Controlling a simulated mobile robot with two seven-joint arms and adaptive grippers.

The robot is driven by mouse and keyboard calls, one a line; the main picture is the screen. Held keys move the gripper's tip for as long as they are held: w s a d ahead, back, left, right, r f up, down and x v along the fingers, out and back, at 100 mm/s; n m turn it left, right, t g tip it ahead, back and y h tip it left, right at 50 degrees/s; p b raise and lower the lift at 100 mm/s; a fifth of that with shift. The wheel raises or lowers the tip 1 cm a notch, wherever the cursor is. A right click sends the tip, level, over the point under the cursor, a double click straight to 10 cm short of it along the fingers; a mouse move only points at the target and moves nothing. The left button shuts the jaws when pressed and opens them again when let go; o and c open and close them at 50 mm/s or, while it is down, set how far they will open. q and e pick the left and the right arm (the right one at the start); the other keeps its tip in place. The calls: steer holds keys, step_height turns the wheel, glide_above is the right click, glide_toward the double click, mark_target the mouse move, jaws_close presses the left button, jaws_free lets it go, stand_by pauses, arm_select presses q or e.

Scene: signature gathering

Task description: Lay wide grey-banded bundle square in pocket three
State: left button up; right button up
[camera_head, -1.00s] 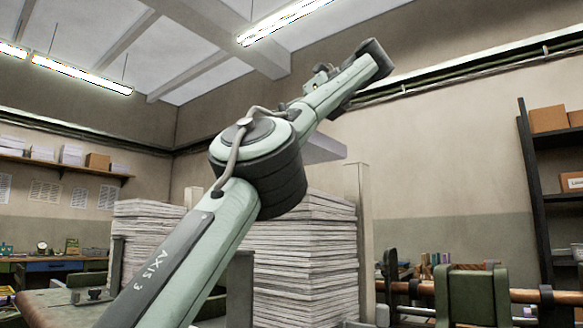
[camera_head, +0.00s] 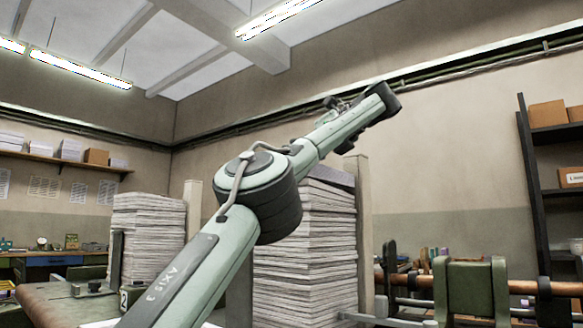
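One pale green and black arm, marked AXIS 3, rises from the bottom left across the middle; I take it to be my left arm. Its far end points up and right, and no gripper fingers show there. My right arm is not in view. A flat dark grey slab (camera_head: 333,175) shows behind the arm, at the top of the tall paper stack (camera_head: 325,255). Whether it rests there or is held is hidden. I cannot tell whether it is the grey-banded bundle. Pocket three cannot be made out; a small plate marked 2 (camera_head: 124,298) shows low at left.
Another paper stack (camera_head: 150,240) stands at left, near a pale upright post (camera_head: 193,225). A second post (camera_head: 364,230) stands right of the tall stack. A brown-topped table (camera_head: 65,305) is at lower left. Green-and-wood machinery (camera_head: 470,290) and a dark shelf (camera_head: 533,190) are at right.

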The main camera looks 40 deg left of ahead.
arm_select(q)
steer(key=o, duration=1.8)
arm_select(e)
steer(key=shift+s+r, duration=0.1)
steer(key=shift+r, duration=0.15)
arm_select(q)
steer(key=shift+d+r, duration=0.1)
steer(key=shift+r, duration=0.05)
steer(key=p+v, duration=0.2)
steer(key=v, duration=0.5)
steer(key=shift+r, duration=0.2)
steer(key=shift+p+v, duration=1.2)
steer(key=shift+v, duration=1.15)
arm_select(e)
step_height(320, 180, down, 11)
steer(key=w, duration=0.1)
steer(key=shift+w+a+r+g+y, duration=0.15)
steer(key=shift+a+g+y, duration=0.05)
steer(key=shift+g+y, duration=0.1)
arm_select(q)
steer(key=shift+d+f, duration=0.1)
steer(key=shift+f, duration=0.1)
